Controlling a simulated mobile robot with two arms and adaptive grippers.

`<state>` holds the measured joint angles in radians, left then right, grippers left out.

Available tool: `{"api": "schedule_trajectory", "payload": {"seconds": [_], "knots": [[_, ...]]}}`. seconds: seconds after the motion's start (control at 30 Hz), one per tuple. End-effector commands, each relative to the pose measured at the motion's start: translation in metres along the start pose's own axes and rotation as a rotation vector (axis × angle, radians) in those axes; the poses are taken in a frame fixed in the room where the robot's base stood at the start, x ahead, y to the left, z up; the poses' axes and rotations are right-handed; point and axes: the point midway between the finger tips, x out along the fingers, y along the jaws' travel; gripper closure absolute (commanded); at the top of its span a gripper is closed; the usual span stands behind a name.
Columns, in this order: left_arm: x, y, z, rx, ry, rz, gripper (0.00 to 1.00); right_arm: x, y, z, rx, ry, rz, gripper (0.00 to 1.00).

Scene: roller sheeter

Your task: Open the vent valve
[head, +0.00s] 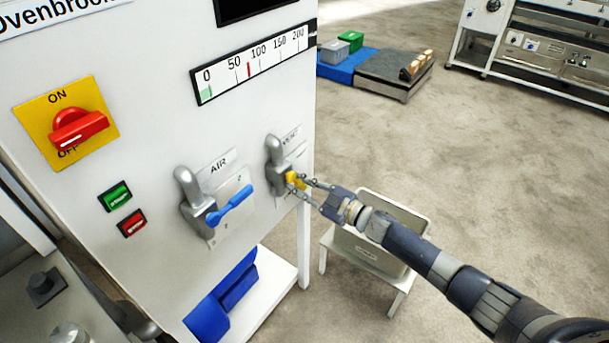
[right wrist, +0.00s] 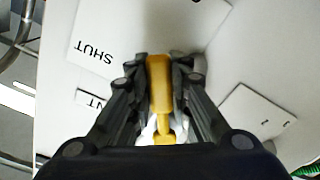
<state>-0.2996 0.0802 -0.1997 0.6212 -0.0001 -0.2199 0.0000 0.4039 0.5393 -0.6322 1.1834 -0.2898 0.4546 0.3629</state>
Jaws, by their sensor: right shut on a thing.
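The vent valve (head: 275,160) is a grey fitting on the right part of the white panel, with a label above it that is hard to read. Its yellow handle (head: 293,180) shows at the valve's lower front. My right gripper (head: 306,187) reaches it from the right and is shut on the handle. In the right wrist view the yellow handle (right wrist: 160,85) lies between the two dark fingers (right wrist: 160,75). A plate reading "SHUT" (right wrist: 93,58) is on the panel beside it, upside down in that view. My left gripper is not in view.
The air valve with a blue lever (head: 231,206) is left of the vent valve. A red switch (head: 78,128), green button (head: 115,196) and red button (head: 132,222) are further left. A small white table (head: 372,262) stands below my right arm. Open floor lies to the right.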

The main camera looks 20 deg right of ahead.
Motion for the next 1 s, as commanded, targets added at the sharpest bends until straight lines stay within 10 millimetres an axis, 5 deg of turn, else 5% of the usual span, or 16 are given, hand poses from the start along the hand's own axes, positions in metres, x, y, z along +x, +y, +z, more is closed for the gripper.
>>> {"api": "schedule_trajectory", "payload": {"seconds": [0.5, 1.0], "knots": [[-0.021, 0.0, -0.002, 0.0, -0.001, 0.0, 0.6, 0.0, -0.031, -0.007, 0.429, -0.002, 0.0, 1.0], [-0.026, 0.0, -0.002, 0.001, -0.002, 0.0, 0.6, 0.0, -0.042, -0.012, 0.581, -0.002, 0.0, 1.0]]}}
